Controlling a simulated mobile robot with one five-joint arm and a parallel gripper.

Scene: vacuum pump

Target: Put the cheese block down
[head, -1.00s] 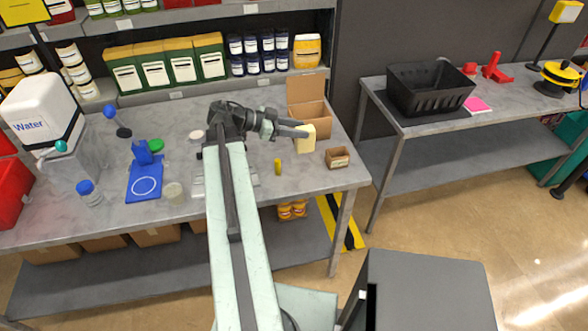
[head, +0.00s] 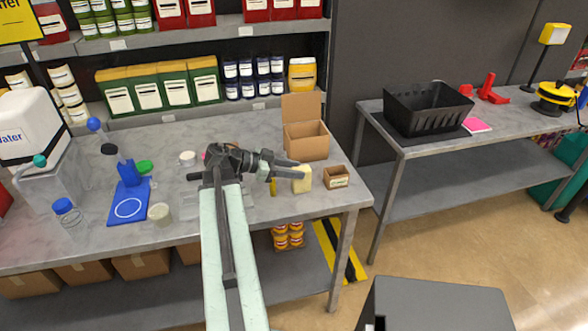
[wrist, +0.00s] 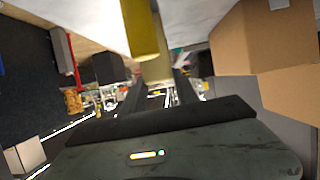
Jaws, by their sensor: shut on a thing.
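The cheese block (head: 303,181) is a pale yellow block at the tip of my gripper (head: 296,173), near the right end of the grey workbench (head: 225,203). My gripper is shut on it. In the wrist view, the pale cheese block (wrist: 156,70) shows between the fingers. In the head view it appears at or just above the bench top; I cannot tell whether it touches. It stands between a yellow cylinder and a small brown box.
An open cardboard box (head: 307,140) stands behind the block, and the small brown box (head: 337,177) is to its right. The yellow cylinder (head: 273,187) is to its left. The bench's front edge is close. A black crate (head: 428,110) sits on another table.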

